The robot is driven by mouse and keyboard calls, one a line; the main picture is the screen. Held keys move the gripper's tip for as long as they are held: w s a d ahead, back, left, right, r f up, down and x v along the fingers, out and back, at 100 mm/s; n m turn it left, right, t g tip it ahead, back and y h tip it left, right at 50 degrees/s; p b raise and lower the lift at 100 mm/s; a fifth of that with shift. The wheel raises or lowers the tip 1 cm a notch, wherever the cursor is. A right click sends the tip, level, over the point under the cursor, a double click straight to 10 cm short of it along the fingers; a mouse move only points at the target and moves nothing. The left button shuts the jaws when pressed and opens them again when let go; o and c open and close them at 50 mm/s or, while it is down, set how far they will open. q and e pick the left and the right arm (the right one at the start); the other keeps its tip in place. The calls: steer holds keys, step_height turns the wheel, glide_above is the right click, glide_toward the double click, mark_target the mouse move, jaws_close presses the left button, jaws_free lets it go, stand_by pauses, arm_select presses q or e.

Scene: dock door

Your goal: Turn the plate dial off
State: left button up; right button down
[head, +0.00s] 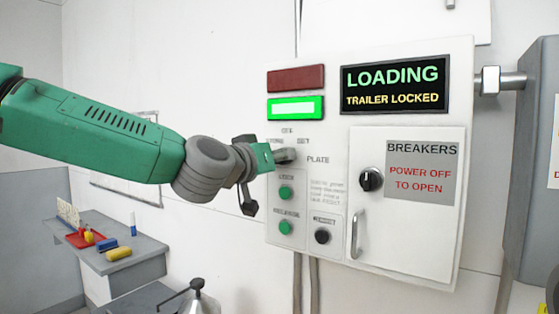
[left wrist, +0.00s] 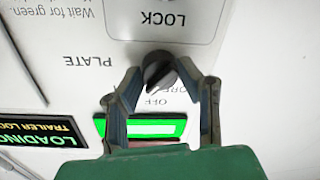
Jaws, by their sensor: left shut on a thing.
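The plate dial (left wrist: 158,70) is a round dark knob on the white control panel, seen upside down in the left wrist view. Its pale pointer mark slants down toward the printed OFF and STORE labels; I cannot tell its exact setting. My left gripper (left wrist: 157,75) is shut on the dial, one finger on each side. In the head view my left gripper (head: 284,156) reaches the panel beside the word PLATE and hides most of the dial and its labels. My right gripper is not in view.
The lit green lamp (head: 296,108) is below a dark red lamp (head: 296,78). The screen (head: 393,84) reads LOADING, TRAILER LOCKED. Green buttons (head: 285,192) sit below the dial. The breaker door (head: 405,195) has a knob and handle. A bench (head: 150,262) stands lower left.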

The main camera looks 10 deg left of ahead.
arm_select(q)
steer(key=n, duration=0.3)
steer(key=shift+a+n+b, duration=0.1)
steer(key=shift+n+b, duration=0.5)
steer(key=shift+n, duration=1.6)
steer(key=o, duration=1.1)
steer(key=shift+w, duration=0.1)
steer(key=shift+a, duration=0.1)
steer(key=v, duration=1.2)
steer(key=shift+a, duration=0.15)
